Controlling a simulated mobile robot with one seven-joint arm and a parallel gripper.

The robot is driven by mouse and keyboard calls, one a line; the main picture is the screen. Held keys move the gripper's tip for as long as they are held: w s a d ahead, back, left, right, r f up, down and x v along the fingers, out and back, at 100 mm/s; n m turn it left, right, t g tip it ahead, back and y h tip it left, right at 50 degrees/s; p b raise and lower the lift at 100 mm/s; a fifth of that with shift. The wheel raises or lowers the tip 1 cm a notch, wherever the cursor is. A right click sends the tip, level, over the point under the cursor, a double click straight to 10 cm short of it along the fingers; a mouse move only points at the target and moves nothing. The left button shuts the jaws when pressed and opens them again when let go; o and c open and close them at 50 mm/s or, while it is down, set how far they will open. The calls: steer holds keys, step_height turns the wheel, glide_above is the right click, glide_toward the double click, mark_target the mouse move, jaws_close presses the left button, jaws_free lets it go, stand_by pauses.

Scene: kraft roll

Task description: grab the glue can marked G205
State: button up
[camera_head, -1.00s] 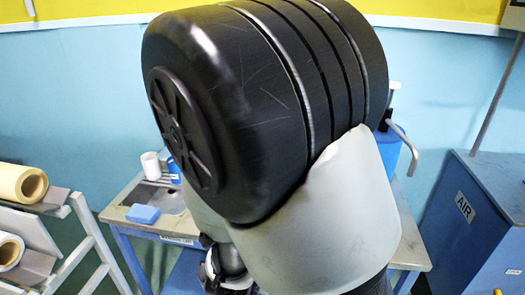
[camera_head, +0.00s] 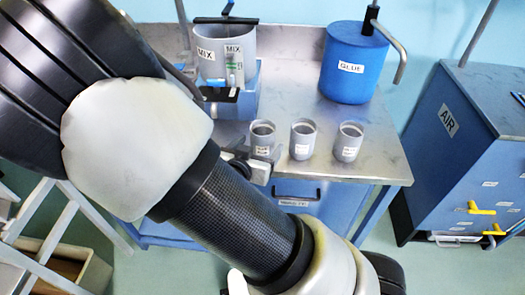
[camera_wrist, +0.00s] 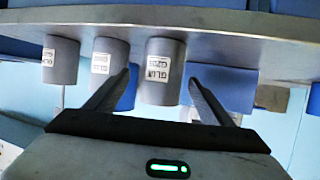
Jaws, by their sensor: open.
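Three small grey open-topped cans stand in a row at the bench's front edge: a left can (camera_head: 262,136), a middle can (camera_head: 302,139) and a right can (camera_head: 348,141). Each has a white label too small to read surely, so I cannot tell which is G205. My gripper (camera_wrist: 157,80) is open. In the wrist view, which is upside down, its fingers point at the rightmost can (camera_wrist: 160,70), one finger on each side of it. This seems to be the left can of the head view. I cannot tell whether the fingers touch it.
The metal-topped bench (camera_head: 385,165) holds a blue GLUE container (camera_head: 352,65) with a bent handle and a grey MIX pot (camera_head: 224,55) behind the cans. A blue AIR cabinet (camera_head: 460,130) stands at right. A pale rack (camera_head: 45,225) stands at left.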

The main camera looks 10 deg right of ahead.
mark_target(267, 134)
steer(key=b+x, duration=0.2)
steer(key=x, duration=0.6)
steer(key=shift+w+d, duration=0.1)
steer(key=shift+w, duration=0.4)
steer(key=c, duration=1.2)
